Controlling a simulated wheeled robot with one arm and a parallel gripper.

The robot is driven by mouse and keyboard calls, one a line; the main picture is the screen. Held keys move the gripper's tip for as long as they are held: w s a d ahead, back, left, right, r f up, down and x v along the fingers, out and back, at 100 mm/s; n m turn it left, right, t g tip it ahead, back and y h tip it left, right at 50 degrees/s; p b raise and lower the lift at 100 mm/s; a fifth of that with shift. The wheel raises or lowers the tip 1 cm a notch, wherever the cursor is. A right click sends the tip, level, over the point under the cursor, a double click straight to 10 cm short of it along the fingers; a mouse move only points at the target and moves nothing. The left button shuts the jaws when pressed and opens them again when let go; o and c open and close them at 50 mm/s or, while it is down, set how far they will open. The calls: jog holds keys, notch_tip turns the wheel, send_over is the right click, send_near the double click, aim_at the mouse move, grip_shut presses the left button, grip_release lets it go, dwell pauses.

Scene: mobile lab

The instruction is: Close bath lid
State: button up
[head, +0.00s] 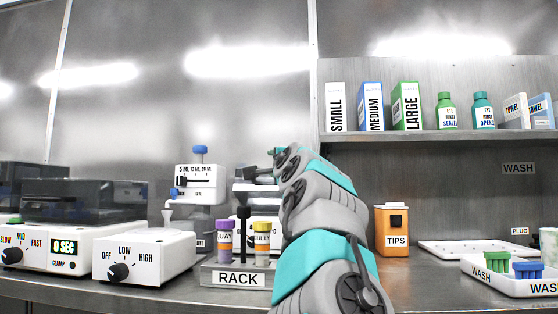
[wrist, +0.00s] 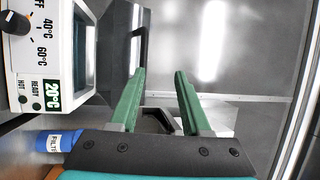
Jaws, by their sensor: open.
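The bath (wrist: 55,75) is at the left of the wrist view, turned sideways, with a 40°C/60°C knob and a 20°C display. Its basin shows bluish beside the front panel, so the lid looks open. A dark panel with a handle-like edge (wrist: 139,45), seemingly the raised lid, stands beyond the basin. My gripper (wrist: 160,75) is open, its green fingers apart with nothing held. A dark bracket (wrist: 158,118) shows between the fingers; I cannot tell whether it touches them. In the head view my arm hides most of the bath, and my gripper (head: 281,152) is above it.
A rack (head: 237,279) with purple and yellow vials stands in front, left of my arm. A stirrer with a LOW/HIGH knob (head: 145,255) is farther left. An orange tips box (head: 391,230) stands right.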

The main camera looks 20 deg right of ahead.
jog(key=s, duration=0.7)
jog(key=shift+a+r, duration=0.25)
jog(key=shift+r, duration=0.1)
